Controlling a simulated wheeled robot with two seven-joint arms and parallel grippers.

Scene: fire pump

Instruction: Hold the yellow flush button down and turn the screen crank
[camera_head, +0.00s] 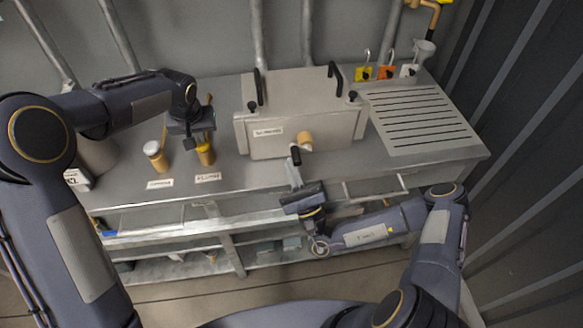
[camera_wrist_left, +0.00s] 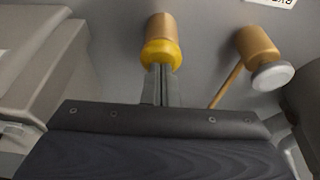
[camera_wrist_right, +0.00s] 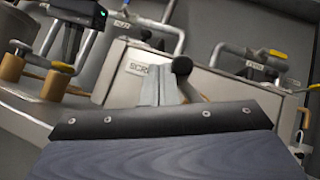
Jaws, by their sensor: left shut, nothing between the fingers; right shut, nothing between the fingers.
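The yellow flush button (camera_head: 206,147) tops a tan post behind the FLUSH label; it also shows in the left wrist view (camera_wrist_left: 162,54). My left gripper (camera_head: 196,148) is shut and empty, its fingertips (camera_wrist_left: 161,70) at the yellow cap, seemingly touching it. I cannot tell how far the button is pressed. The screen crank has a tan hub (camera_head: 305,138) on the front of the grey box and a black handle (camera_head: 295,156). My right gripper (camera_head: 293,168) is shut and empty. In the right wrist view its fingertips (camera_wrist_right: 161,72) are just left of the black crank knob (camera_wrist_right: 182,66); contact is unclear.
A white-capped button (camera_head: 152,148) stands left of the yellow one. The grey box (camera_head: 255,142) has black handles on top. A slotted drain panel (camera_head: 420,118) lies to its right, with coloured tags (camera_head: 386,72) behind. Shelves are below the bench.

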